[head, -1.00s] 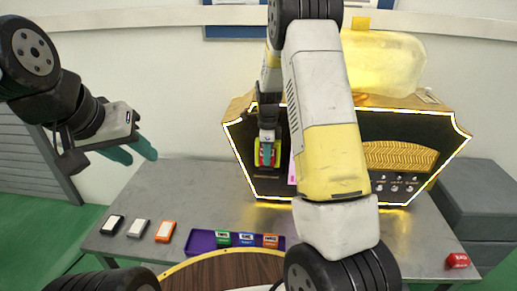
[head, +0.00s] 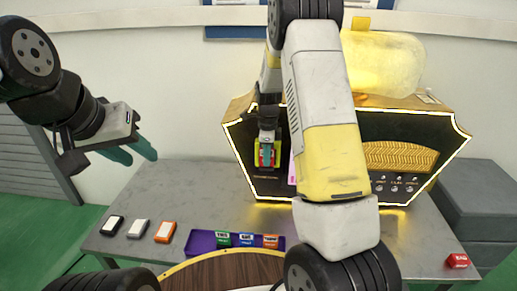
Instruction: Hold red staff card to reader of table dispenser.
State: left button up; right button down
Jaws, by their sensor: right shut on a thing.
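The table dispenser (head: 437,121) stands at the back of the table, a dark cabinet with a glowing outline, a gold grille and a large yellow bottle shape (head: 385,62) on top. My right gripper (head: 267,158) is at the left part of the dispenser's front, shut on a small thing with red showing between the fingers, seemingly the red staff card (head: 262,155). The fingers hide most of it. I cannot tell whether it touches the reader, which is hidden. My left gripper (head: 130,150) is empty and held off the table at the left; its fingers look apart.
A purple tray (head: 200,243) with green, blue and orange items lies at the front middle. Black (head: 113,225), grey (head: 138,229) and orange (head: 165,232) small items lie at the left. A red item (head: 457,261) lies at the right. My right arm hides the dispenser's middle.

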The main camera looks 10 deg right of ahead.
jog(key=s+a, duration=0.3)
jog(key=s, duration=0.7)
jog(key=shift+s, duration=0.2)
dwell(1.1)
jog(key=n, duration=0.7)
jog(key=w+f+n, duration=0.1)
jog(key=n, duration=0.6)
jog(key=d+f+n, duration=0.1)
jog(key=n, duration=0.6)
jog(key=shift+w, duration=0.35)
jog(key=shift+d, duration=0.1)
